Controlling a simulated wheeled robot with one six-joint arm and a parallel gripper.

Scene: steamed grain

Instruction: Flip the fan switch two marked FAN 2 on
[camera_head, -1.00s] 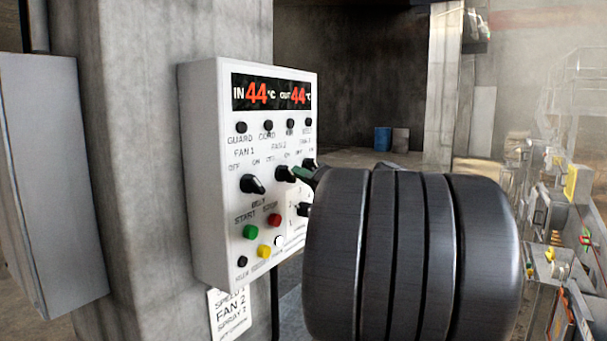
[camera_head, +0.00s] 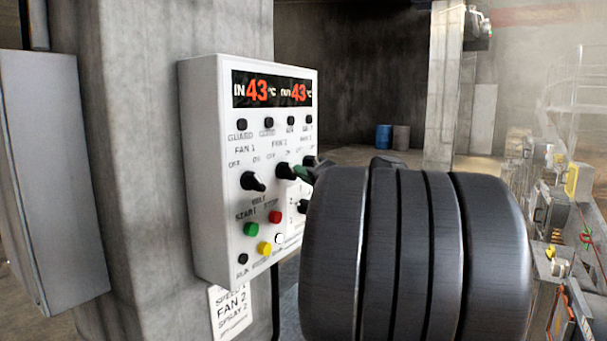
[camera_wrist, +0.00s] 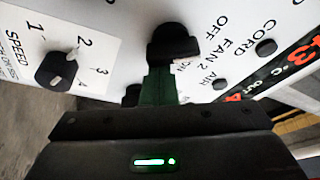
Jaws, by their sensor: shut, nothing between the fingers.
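The white control panel (camera_head: 215,150) is mounted on a concrete pillar. Its FAN 2 switch (camera_head: 284,170) is a black rotary knob, right of the FAN 1 knob (camera_head: 253,181). In the wrist view the FAN 2 knob (camera_wrist: 172,44) sits beside its OFF and ON marks. My gripper (camera_head: 301,172) is shut, with its green fingertips at the FAN 2 knob. In the wrist view the fingers (camera_wrist: 158,88) meet the knob's near edge; I cannot tell whether they press on it. The ON mark is partly hidden, and the knob's exact setting is unclear.
A speed knob (camera_wrist: 57,71) with numbered marks is at the left in the wrist view. Green (camera_head: 251,229), red (camera_head: 275,217) and yellow (camera_head: 264,249) buttons sit below the fan knobs. My arm hides the area right of the panel. A grey box (camera_head: 50,180) stands at the left.

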